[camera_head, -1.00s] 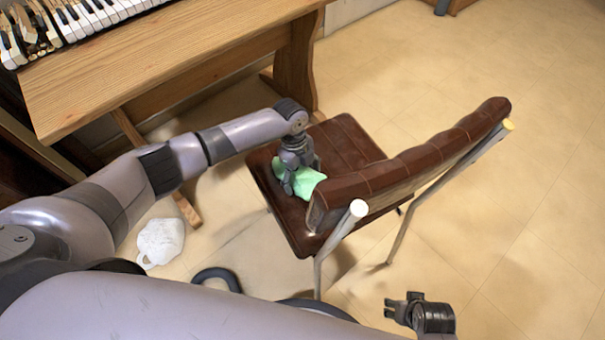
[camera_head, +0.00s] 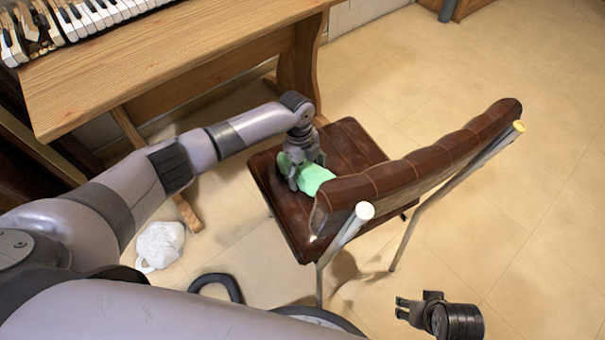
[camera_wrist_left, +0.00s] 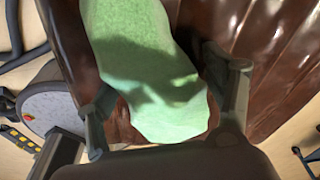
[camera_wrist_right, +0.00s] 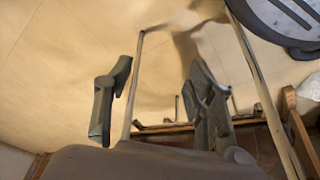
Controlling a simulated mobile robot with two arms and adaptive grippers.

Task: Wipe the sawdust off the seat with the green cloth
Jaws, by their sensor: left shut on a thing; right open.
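The chair's brown leather seat (camera_head: 352,146) is in the middle of the head view, its padded backrest toward the lower right. My left gripper (camera_head: 294,180) points down over the left part of the seat, shut on the green cloth (camera_head: 316,180). In the left wrist view the cloth (camera_wrist_left: 150,60) bunches between the fingers (camera_wrist_left: 165,105) and extends past them over the brown leather (camera_wrist_left: 265,40). I cannot make out sawdust on the seat. My right gripper (camera_head: 403,309) is open and empty, low at the right of the chair; its spread fingers show in the right wrist view (camera_wrist_right: 158,100).
A wooden bench or table (camera_head: 180,65) with piano keys (camera_head: 80,18) stands at the upper left. A white item, seemingly a mask (camera_head: 160,244), lies on the floor left of the chair. Metal tubes (camera_head: 345,235) edge the backrest. Floor at the right is clear.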

